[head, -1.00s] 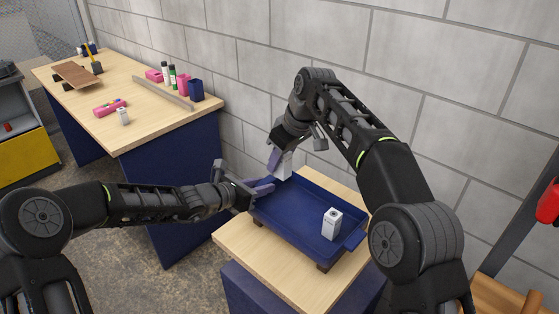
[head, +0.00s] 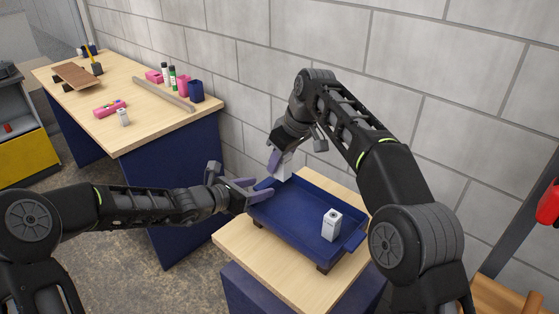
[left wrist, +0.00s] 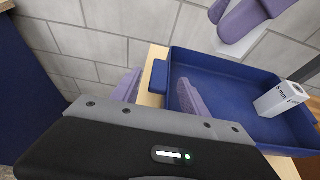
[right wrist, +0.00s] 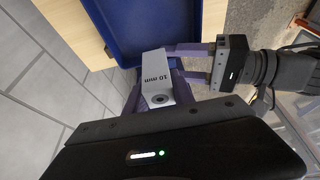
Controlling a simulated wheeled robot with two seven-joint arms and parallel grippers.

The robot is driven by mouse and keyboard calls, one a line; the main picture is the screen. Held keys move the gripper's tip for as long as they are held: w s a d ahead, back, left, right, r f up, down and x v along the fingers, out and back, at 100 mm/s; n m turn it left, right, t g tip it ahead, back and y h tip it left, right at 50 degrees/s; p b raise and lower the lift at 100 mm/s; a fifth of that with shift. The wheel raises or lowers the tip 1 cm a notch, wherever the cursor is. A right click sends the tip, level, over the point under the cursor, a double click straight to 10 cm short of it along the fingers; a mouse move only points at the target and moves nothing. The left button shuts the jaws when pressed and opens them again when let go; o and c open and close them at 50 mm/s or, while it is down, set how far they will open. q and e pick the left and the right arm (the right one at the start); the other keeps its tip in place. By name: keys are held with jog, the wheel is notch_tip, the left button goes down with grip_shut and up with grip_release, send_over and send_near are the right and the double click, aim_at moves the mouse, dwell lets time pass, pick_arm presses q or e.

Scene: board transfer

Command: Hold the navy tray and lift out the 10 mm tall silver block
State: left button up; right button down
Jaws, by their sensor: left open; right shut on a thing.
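The navy tray (head: 290,215) rests on a small wooden-topped stand. My right gripper (head: 279,160) is shut on the silver block (head: 286,171) at the tray's far-left corner. That block shows "10 mm" in the right wrist view (right wrist: 157,72). I cannot tell whether its base touches the tray. My left gripper (head: 262,189) is open at the tray's left end. In the left wrist view its fingers stand apart on either side of the tray's handle (left wrist: 158,77). A second silver block (head: 332,225) stands in the tray's near-right part, and it reads "5 mm" in the left wrist view (left wrist: 283,98).
A block wall (head: 450,130) rises close behind the stand. The stand's front top (head: 265,265) is clear.

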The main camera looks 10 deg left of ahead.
pick_arm(q)
jog(key=v, duration=1)
pick_arm(e)
jog(key=shift+r, duration=0.1)
pick_arm(q)
jog(key=shift+r, duration=0.1)
